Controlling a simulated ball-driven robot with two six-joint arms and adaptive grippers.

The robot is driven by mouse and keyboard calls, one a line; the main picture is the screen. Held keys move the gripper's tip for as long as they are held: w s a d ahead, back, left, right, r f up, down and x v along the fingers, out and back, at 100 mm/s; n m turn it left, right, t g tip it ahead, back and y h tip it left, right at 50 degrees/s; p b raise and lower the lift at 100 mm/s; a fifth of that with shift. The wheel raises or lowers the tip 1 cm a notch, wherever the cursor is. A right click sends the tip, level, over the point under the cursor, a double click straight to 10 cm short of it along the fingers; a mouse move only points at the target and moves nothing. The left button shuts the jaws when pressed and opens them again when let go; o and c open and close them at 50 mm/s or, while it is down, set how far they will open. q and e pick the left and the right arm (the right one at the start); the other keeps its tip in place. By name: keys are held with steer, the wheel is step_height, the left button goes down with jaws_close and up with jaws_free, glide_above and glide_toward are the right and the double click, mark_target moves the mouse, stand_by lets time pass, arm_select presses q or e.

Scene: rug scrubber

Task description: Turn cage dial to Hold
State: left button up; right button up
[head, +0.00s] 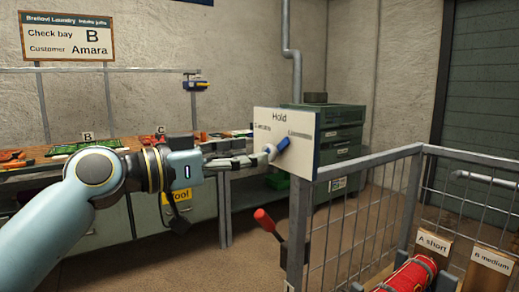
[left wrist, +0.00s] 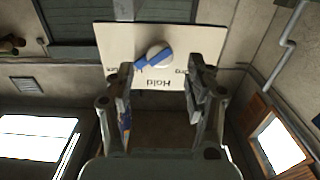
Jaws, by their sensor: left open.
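The cage dial is a round white knob with a blue pointer bar (head: 281,147) on a white panel (head: 303,165). "Hold" is printed at the top of the panel, with smaller labels left and right. The blue bar points up and right, toward the right label rather than Hold. In the left wrist view the panel (left wrist: 112,42) appears upside down, and the blue bar (left wrist: 146,62) points lower left. My left gripper (head: 259,159) is open just in front of the dial. Its fingers (left wrist: 160,76) are spread around the knob's line; contact cannot be told. My right gripper is not in view.
The panel sits on the post of a wire cage (head: 360,220). A red-handled lever (head: 265,220) sticks out below it. A red roll (head: 408,276) lies in the cage near tags "A short" and "B medium". A workbench (head: 40,165) and a green cabinet (head: 340,135) stand behind.

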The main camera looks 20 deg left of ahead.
mark_target(272, 152)
arm_select(q)
steer(key=shift+x, duration=1.65)
steer(key=c, duration=1.1)
jaws_close()
steer(key=shift+n+p, duration=2)
steer(key=shift+n, duration=2.9)
steer(key=shift+f, duration=0.1)
